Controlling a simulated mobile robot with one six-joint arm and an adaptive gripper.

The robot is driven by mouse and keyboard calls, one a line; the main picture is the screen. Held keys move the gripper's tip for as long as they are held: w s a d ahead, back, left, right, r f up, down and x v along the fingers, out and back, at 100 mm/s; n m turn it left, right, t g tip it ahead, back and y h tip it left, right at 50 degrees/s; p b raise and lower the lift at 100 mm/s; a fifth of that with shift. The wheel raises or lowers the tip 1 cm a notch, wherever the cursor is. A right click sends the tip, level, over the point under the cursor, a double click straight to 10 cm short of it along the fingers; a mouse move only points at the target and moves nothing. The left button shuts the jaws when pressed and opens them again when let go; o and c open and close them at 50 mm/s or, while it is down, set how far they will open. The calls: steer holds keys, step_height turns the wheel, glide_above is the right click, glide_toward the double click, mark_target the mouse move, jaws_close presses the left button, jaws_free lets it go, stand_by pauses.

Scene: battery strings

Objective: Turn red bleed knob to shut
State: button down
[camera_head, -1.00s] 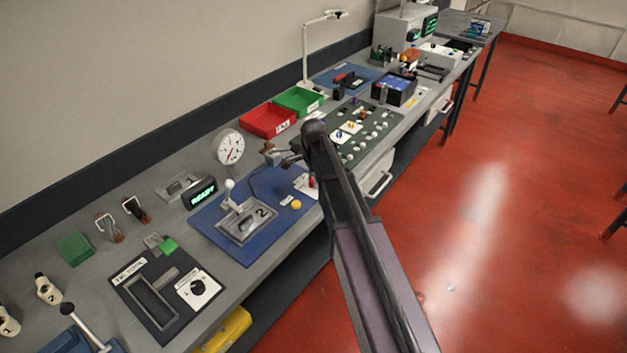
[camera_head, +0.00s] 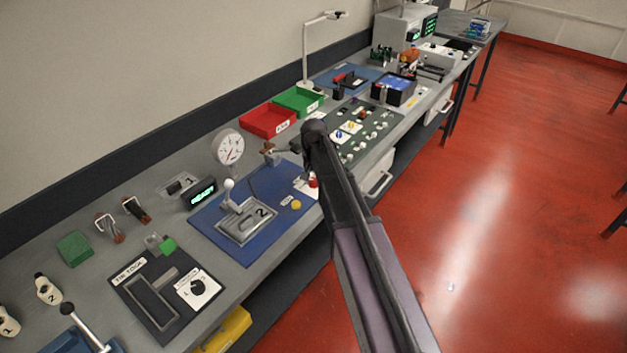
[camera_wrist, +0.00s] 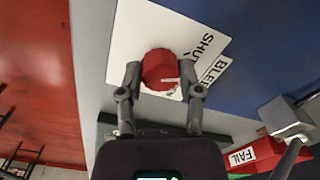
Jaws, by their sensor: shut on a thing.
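The red bleed knob (camera_wrist: 160,70) sits on a white plate (camera_wrist: 128,50) in the wrist view. Printing on the plate reads "SHU" and "BLE", with the rest cut off or covered. My gripper (camera_wrist: 162,75) has one finger on each side of the knob and is shut on it. A white pointer mark shows on the knob's lower right. In the head view the red knob (camera_head: 313,182) shows just left of my arm, at the right edge of the blue mat. My fingers are hidden there behind the arm.
A blue mat (camera_head: 276,220) with a lever plate lies left of the knob. A gauge (camera_head: 229,147) and red bin (camera_head: 267,121) stand behind. A green panel (camera_head: 366,149) with several small knobs lies to the right. The bench's front edge is close to the knob.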

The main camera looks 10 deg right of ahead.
steer(key=n, duration=0.4)
stand_by(0.4)
steer(key=shift+c, duration=1.3)
jaws_free()
steer(key=shift+m, duration=0.3)
